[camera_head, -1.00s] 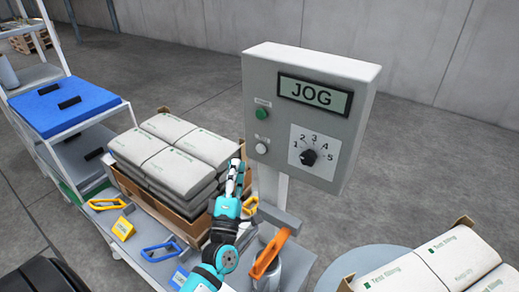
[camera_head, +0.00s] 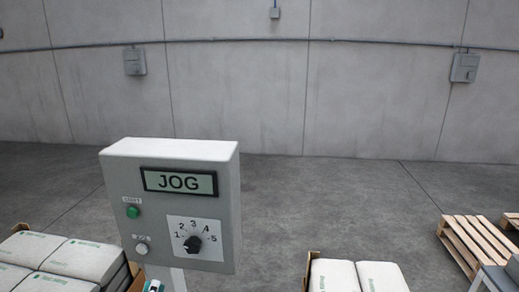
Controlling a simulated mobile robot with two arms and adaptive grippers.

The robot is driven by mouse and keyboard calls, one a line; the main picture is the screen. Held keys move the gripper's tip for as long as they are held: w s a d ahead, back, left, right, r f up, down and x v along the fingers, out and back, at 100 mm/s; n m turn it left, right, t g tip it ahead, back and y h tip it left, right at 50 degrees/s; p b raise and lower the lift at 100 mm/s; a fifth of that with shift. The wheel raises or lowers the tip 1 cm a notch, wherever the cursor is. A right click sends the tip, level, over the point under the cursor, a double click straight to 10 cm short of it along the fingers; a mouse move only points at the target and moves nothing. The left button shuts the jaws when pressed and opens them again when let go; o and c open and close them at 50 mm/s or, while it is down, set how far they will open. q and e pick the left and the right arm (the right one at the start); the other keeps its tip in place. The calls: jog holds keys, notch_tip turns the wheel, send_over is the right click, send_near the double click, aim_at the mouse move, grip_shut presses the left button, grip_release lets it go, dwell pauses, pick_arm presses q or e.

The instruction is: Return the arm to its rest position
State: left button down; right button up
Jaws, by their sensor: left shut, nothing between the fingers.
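The tip of my left gripper (camera_head: 153,286) just shows at the bottom edge, below the control box. It is shut and empty, in front of the post and apart from the buttons. The rest of this arm is out of view. My right gripper is not in view. The grey control box (camera_head: 118,205) stands at the lower left. Its display (camera_head: 178,182) reads JOG. It has a green button (camera_head: 132,212), a white button (camera_head: 141,249) and a black dial knob (camera_head: 193,245) numbered 1 to 5.
Pale sacks (camera_head: 82,260) lie stacked at the bottom left, beside the control box. More sacks (camera_head: 355,277) in a carton show at the bottom middle. A wooden pallet (camera_head: 475,245) lies at the right. The floor (camera_head: 330,200) towards the concrete wall is clear.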

pick_arm(q)
jog(key=s+d+f+m+g+h, duration=0.4)
jog(key=d+f+m+g, duration=0.15)
jog(key=d+m, duration=0.2)
jog(key=s+a+f+m+g+y, duration=0.15)
jog(key=s+f+m+g, duration=0.35)
jog(key=s, duration=0.6)
jog(key=s+a+f+m+g+y, duration=0.1)
jog(key=s+f+m+g+y, duration=0.1)
jog(key=s+f+m+g, duration=0.45)
jog(key=s+f+n+g+b, duration=0.1)
jog(key=s+f, duration=0.2)
jog(key=f, duration=1.1)
jog(key=s+f+n, duration=0.2)
jog(key=s+f, duration=0.1)
jog(key=f, duration=1.1)
jog(key=s+a+f+g+b, duration=0.1)
jog(key=s+a+f, duration=0.1)
jog(key=s+f, duration=1.3)
jog(key=shift+s+a+g, duration=0.25)
jog(key=shift+a+g, duration=0.05)
jog(key=shift+a, duration=0.05)
